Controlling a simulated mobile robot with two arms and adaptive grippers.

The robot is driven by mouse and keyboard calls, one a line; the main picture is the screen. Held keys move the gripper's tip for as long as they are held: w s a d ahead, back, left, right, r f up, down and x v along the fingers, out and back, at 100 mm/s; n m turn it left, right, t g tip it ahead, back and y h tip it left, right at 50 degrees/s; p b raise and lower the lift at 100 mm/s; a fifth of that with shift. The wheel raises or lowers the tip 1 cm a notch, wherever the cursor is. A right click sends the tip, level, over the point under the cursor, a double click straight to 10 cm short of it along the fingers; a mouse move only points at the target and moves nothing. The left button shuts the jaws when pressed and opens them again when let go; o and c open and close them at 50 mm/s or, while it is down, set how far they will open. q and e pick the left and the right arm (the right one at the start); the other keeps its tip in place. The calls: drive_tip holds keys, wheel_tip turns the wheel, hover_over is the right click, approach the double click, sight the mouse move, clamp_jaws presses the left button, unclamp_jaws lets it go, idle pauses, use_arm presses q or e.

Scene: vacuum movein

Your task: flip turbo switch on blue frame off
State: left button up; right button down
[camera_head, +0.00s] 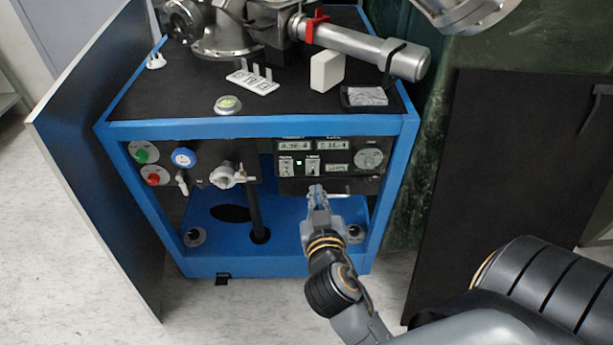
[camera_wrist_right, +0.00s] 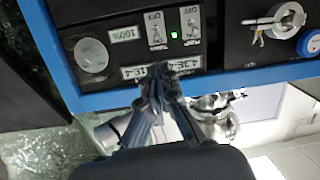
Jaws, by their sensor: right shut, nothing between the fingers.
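The blue frame (camera_head: 260,130) stands upright and carries a black control panel with displays. Two small toggle switches sit side by side on the panel, a left one (camera_head: 286,166) and a right one (camera_head: 313,166); both also show upside down in the right wrist view (camera_wrist_right: 192,22) (camera_wrist_right: 157,32). A green light (camera_wrist_right: 174,35) glows between them. My right gripper (camera_head: 317,190) is shut and empty, just below the panel in the head view. Its fingertips (camera_wrist_right: 158,84) overlap the display's edge in the wrist view; contact is unclear. My left gripper is not seen.
A round gauge (camera_head: 370,158) is right of the displays. A blue knob (camera_head: 183,157), green button (camera_head: 141,155) and red button (camera_head: 153,178) are at left. A metal pump assembly (camera_head: 350,42) and white block (camera_head: 326,70) stand on top. Side panels flank the frame.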

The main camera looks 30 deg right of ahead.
sight(311, 161)
idle(0.3)
drive_tip(key=x, duration=1)
drive_tip(key=shift+b, duration=0.35)
